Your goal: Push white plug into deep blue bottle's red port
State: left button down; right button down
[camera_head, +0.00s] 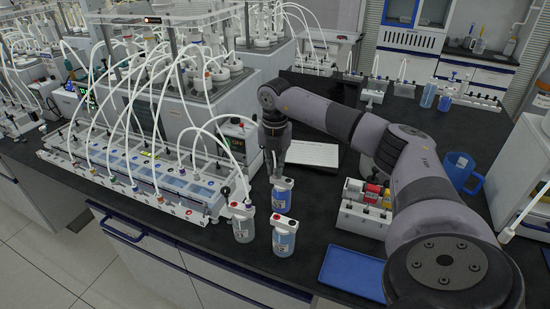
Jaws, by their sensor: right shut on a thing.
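The deep blue bottle (281,197) stands on the black bench, with a white cap that carries a red port (290,181). My right gripper (275,170) points down directly over this bottle's cap, its fingers shut on the white plug. The plug is almost wholly hidden by the fingers, and I cannot tell whether it touches the port. My left gripper is not in view.
A clear bottle (243,226) with a tube at its cap and a light blue bottle (284,240) stand close in front. A reactor bath (130,175) with many white tubes fills the left. A blue tray (352,273) lies at the right front.

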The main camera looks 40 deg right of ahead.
jog(key=c, duration=1.6)
grip_release()
jog(key=shift+o, duration=0.2)
jog(key=shift+r, duration=0.1)
notch_tip(320, 180, up, 12)
